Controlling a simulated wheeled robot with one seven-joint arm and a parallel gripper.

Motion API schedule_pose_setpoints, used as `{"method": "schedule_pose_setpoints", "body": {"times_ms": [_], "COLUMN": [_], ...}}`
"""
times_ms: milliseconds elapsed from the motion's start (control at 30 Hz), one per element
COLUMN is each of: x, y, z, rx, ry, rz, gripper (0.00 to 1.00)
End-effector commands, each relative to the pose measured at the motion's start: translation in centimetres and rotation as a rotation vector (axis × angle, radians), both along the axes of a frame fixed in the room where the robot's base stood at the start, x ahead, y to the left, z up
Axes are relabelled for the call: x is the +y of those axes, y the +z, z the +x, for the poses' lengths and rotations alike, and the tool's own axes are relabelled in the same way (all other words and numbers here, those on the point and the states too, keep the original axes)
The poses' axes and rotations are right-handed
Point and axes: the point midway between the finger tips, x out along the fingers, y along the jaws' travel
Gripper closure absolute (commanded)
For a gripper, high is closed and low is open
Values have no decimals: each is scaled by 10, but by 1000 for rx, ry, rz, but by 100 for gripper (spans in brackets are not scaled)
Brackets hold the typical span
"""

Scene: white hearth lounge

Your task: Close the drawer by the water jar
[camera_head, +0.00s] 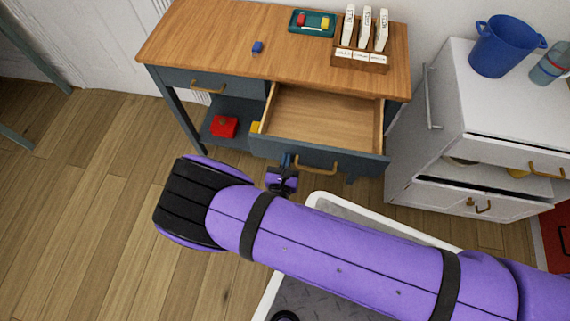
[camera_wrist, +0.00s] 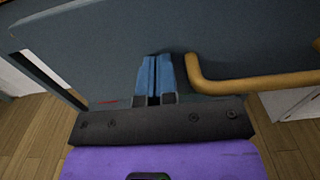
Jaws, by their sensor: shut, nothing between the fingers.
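The blue-grey desk (camera_head: 228,30) has a drawer (camera_head: 320,122) pulled well open, its wooden inside empty. Its front with a brass handle (camera_head: 316,170) faces me. My gripper (camera_head: 287,160) is shut and empty, its fingertips at the drawer front just left of the handle. In the wrist view my shut blue fingers (camera_wrist: 153,75) point at the drawer front (camera_wrist: 230,40), beside the brass handle (camera_wrist: 250,82); I cannot tell if they touch. A blue-grey bottle with red bands (camera_head: 550,64), perhaps the water jar, stands on the white cabinet at right.
A blue two-handled bucket (camera_head: 503,47) stands on the white cabinet (camera_head: 452,92), which has a drawer and an open gap. A red box (camera_head: 224,127) sits on the lower shelf.

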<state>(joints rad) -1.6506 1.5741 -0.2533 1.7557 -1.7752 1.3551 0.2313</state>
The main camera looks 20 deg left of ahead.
Motion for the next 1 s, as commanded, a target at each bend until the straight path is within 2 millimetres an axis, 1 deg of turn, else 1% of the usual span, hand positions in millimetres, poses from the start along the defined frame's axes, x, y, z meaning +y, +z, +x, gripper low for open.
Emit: {"method": "schedule_pose_setpoints", "body": {"times_ms": [167,400,600,700,800,900,1000], "x": [9,27,40,46,50,53,55], "y": [0,0,0,0,0,0,0], "z": [44,119,175,196,213,225,232], "rx": [-2,-2,-1,-1,-1,-1,-1], "ry": [-4,-4,-2,-2,-1,0,0], "rz": [0,1,1,0,0,-1,-1], "gripper": [100,100,100,100,100,100,100]}}
